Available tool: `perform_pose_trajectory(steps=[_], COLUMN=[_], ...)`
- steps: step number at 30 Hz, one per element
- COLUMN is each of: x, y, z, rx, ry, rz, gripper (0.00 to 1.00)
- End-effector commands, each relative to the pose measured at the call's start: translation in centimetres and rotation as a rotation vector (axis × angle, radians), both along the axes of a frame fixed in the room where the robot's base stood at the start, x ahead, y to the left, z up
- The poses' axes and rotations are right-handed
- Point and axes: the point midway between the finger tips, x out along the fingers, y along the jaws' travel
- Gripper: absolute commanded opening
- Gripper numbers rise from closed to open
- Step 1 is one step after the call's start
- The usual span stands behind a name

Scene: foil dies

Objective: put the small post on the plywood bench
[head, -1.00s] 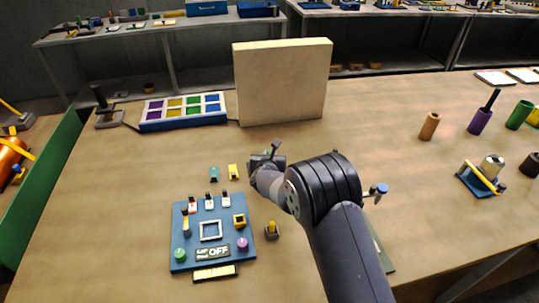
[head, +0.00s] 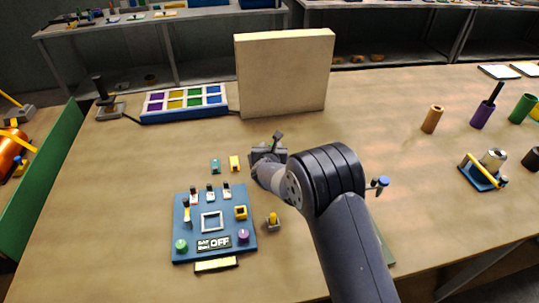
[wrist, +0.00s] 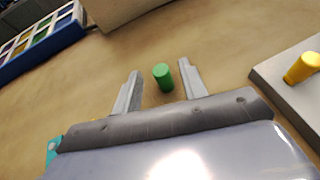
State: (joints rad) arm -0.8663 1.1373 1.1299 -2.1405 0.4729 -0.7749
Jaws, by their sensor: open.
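The small post is a short green cylinder (wrist: 163,77) in the wrist view. It appears to stand on the wood-coloured plywood bench (wrist: 215,45), between the fingers of my gripper (wrist: 160,67). The gripper is open, with a gap on each side of the post; the post is a little closer to the right finger. In the head view my gripper (head: 270,150) is low over the middle of the bench (head: 380,120), and the post is hidden there behind my gripper and arm.
A grey plate with a yellow peg (wrist: 301,68) lies right of my gripper in the wrist view. In the head view a blue panel (head: 186,222) lies at front left, with a pale upright block (head: 285,75) behind my gripper.

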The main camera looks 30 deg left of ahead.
Motion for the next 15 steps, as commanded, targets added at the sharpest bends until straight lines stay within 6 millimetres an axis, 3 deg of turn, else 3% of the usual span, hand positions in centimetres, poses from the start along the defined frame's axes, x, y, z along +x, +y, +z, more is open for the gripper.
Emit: perform_pose_trajectory(steps=[15], x=[-7.2], y=[-3.3], z=[3.0], rx=[0.0], ry=[-0.001], rz=[0.002], gripper=[0.41])
